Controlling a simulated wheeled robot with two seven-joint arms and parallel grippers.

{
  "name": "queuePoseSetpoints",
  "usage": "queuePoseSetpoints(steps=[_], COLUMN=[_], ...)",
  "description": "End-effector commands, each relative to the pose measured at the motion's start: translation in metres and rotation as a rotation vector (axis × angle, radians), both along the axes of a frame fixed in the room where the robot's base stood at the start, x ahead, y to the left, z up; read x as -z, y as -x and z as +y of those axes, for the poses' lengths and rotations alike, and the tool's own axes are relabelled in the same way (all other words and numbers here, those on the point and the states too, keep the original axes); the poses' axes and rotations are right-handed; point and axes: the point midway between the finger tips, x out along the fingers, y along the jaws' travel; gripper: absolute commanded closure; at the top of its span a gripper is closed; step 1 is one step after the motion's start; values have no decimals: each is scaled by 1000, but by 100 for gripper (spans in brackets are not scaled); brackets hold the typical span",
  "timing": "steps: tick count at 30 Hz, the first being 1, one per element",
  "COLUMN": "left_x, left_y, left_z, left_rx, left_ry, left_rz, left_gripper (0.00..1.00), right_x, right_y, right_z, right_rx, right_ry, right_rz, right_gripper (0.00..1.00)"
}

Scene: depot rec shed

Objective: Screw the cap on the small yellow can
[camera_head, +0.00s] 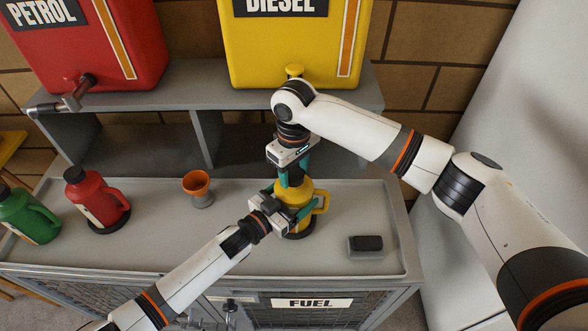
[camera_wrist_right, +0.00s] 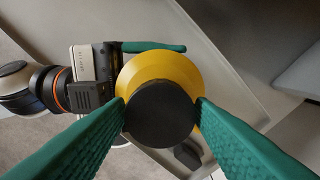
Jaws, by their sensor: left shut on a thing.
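The small yellow can (camera_head: 293,187) stands upright on the worktop, on a dark round base, its handle to the right. My left gripper (camera_head: 283,212) is shut on the can's body from the front left. A round black cap (camera_wrist_right: 160,113) sits over the middle of the can's top in the right wrist view, where the yellow can (camera_wrist_right: 150,65) shows around it. My right gripper (camera_head: 293,176) points down from above. In the wrist view its green fingertips (camera_wrist_right: 162,112) lie at both sides of the cap; whether they press on it is unclear. The cap-to-neck contact is hidden.
A red can (camera_head: 93,195), a green can (camera_head: 28,215) and an orange cup (camera_head: 197,185) stand to the left. A grey block with a black top (camera_head: 367,243) lies right. Red petrol (camera_head: 90,40) and yellow diesel (camera_head: 290,50) tanks stand behind on a shelf.

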Motion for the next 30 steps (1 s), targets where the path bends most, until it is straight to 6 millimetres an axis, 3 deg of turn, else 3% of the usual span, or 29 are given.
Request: queuePoseSetpoints(steps=[1, 3, 14, 30], left_x=[0, 0, 0, 0], left_y=[0, 0, 0, 0], left_z=[0, 0, 0, 0], left_rx=[0, 0, 0, 0], left_ry=[-1, -1, -1, -1], left_rz=[1, 1, 1, 1], left_gripper=[80, 80, 80, 80], right_x=[0, 0, -6, -106], right_y=[0, 0, 0, -1], right_z=[0, 0, 0, 1], right_rx=[0, 0, 0, -1], right_ry=[0, 0, -1, -1], right_rz=[0, 0, -1, -1], right_gripper=[43, 34, 34, 34])
